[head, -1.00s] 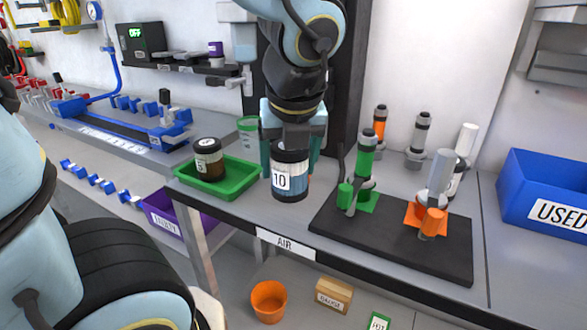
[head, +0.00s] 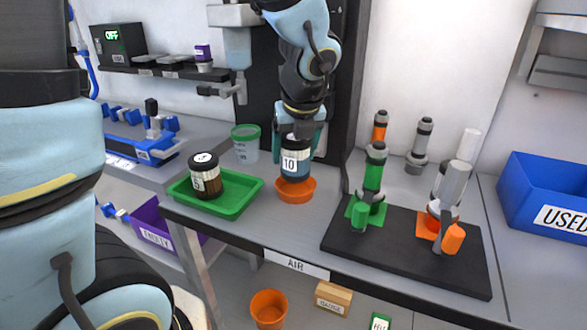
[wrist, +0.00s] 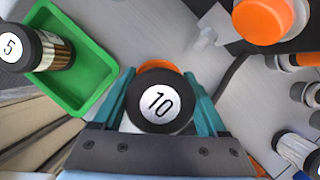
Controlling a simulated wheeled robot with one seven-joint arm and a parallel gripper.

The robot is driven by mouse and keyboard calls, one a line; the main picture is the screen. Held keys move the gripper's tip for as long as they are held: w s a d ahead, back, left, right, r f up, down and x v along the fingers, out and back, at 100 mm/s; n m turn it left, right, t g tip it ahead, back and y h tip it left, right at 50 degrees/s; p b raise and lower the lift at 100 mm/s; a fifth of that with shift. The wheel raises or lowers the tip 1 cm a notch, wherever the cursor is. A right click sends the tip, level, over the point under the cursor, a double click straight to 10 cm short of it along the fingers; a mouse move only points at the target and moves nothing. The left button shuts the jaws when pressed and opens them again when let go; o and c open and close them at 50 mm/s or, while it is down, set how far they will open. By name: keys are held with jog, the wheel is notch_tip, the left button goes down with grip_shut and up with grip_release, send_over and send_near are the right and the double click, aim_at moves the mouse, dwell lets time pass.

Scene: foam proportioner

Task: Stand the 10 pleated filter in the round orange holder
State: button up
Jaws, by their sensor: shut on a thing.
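The 10 pleated filter (head: 296,163) is a dark-capped cylinder with a white "10" label and a blue lower part. My gripper (head: 298,143) is shut on its upper part, with a teal finger on each side. The filter is upright, its bottom at the rim of the round orange holder (head: 295,193) on the bench. I cannot tell whether it rests on the holder's floor. In the wrist view the filter's "10" cap (wrist: 160,103) is between the fingers, and an orange edge of the holder (wrist: 158,68) shows just behind it.
A green tray (head: 240,197) with the 5 filter (head: 204,178) is just left. A black board (head: 400,255) with green and orange fixtures stands right. A blue USED bin (head: 550,180) is far right. A clear green-lidded cup (head: 246,145) stands behind the tray.

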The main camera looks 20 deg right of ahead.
aim_at(293, 171)
notch_tip(293, 171, down, 4)
jog(key=shift+r+b, duration=0.25)
jog(key=shift+b, duration=0.2)
jog(key=shift+f, duration=0.1)
jog(key=shift+s+a+f+b, duration=0.1)
jog(key=shift+s+f+b, duration=0.05)
jog(key=shift+f+b, duration=0.3)
jog(key=o, duration=1.5)
jog(key=shift+s+a+f, duration=0.1)
jog(key=shift+f, duration=0.05)
jog(key=shift+r, duration=0.2)
jog(key=p+v, duration=0.3)
jog(key=v, duration=1)
jog(key=shift+w+d, duration=0.2)
jog(key=shift+w, duration=0.25)
jog(key=shift+r, duration=0.1)
